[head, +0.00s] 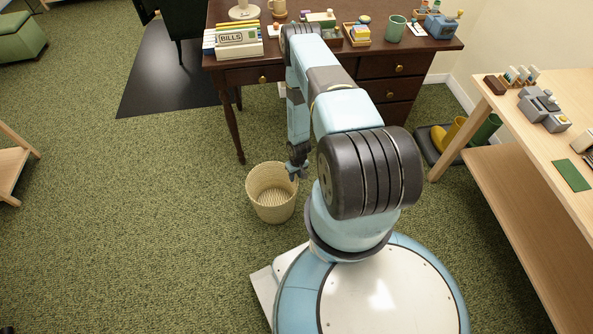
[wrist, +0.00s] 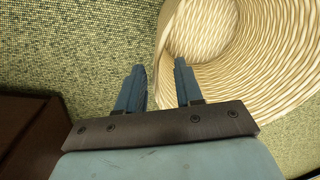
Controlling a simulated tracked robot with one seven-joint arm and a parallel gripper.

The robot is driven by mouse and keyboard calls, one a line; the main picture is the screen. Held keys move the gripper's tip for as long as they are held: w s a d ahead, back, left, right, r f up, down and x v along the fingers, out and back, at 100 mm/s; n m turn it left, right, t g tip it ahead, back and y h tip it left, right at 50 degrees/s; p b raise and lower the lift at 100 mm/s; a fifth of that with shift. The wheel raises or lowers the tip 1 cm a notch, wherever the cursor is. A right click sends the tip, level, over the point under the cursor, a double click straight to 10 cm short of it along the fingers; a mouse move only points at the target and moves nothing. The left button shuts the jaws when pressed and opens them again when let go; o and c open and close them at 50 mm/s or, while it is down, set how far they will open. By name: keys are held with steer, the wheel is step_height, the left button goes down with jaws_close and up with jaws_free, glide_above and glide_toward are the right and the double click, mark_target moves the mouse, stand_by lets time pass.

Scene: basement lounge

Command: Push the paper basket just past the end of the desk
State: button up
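The paper basket (head: 272,205) is a pale woven, round, empty bin standing upright on the green carpet, in front of the dark wooden desk (head: 232,64) and left of my base. In the wrist view the basket (wrist: 285,75) fills the right side, its rim curving past my fingers. My gripper (head: 298,172) is at the basket's right rim, pointing down. In the wrist view its two blue fingers (wrist: 158,72) are apart with nothing clamped; the right finger overlaps the rim, the left is over carpet. I cannot tell whether it touches the basket.
A black mat (head: 165,85) with a dark chair lies left of the desk. The carpet left of the basket is clear. A light wooden bench (head: 545,160) stands right, with boots (head: 455,132) on a tray beyond. Several small items cover the desk.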

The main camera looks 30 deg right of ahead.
mark_target(295, 181)
steer(key=shift+a+f, duration=0.2)
steer(key=shift+f, duration=2.55)
jaws_close()
